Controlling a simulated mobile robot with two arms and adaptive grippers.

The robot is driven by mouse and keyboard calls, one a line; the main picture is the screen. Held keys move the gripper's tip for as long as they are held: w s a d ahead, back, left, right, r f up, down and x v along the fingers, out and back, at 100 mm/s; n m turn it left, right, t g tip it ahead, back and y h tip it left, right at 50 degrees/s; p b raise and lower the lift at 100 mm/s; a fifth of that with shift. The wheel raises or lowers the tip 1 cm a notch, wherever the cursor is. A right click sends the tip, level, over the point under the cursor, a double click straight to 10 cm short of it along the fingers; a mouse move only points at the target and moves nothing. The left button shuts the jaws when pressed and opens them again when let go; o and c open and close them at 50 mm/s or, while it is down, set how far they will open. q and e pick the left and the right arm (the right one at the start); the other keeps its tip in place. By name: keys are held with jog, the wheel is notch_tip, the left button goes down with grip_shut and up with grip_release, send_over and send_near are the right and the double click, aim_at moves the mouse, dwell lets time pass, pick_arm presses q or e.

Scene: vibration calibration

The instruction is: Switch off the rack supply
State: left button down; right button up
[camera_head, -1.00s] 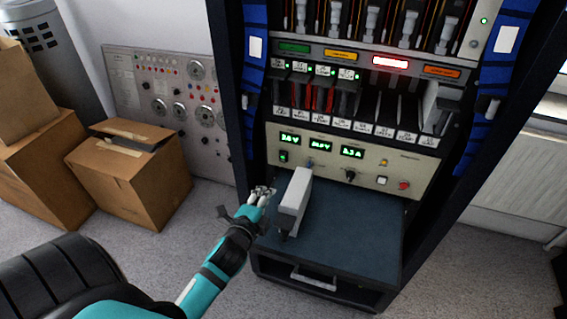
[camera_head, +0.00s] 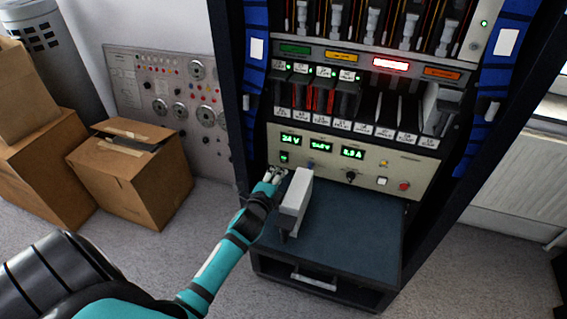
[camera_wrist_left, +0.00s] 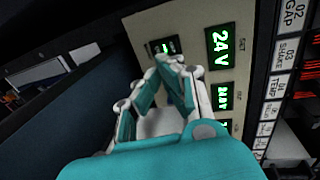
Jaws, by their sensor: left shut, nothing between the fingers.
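The rack supply is a cream panel (camera_head: 330,177) low in the rack, with lit green displays (camera_head: 351,153), one reading 24 V. Below its leftmost display sits a small switch (camera_head: 284,156) glowing green. In the left wrist view the panel (camera_wrist_left: 150,22) fills the middle, and the dark switch (camera_wrist_left: 168,45) shows just beyond my fingertips. My left gripper (camera_head: 276,172) is shut and empty, just below the switch. In the left wrist view its fingers (camera_wrist_left: 171,66) point at the panel; I cannot tell whether they touch it. My right gripper is not in view.
A pale grey block-like device (camera_head: 296,196) stands on the blue-grey shelf (camera_head: 350,230), close to the right of my left gripper. The panel also has a black knob (camera_head: 351,176) and a red button (camera_head: 404,186). Cardboard boxes (camera_head: 150,185) stand at the left.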

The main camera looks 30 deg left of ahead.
aim_at(288, 157)
pick_arm(q)
jog(key=w, duration=0.2)
jog(key=w+a, duration=0.1)
jog(key=w, duration=0.1)
jog(key=shift+w+r+p, duration=0.15)
jog(key=shift+w+p, duration=0.15)
jog(key=shift+w, duration=0.05)
jog(key=shift+w+r+p, duration=0.2)
jog(key=shift+r+p, duration=0.25)
jog(key=shift+p, duration=0.55)
jog(key=shift+f+g, duration=0.3)
jog(key=shift+f, duration=0.05)
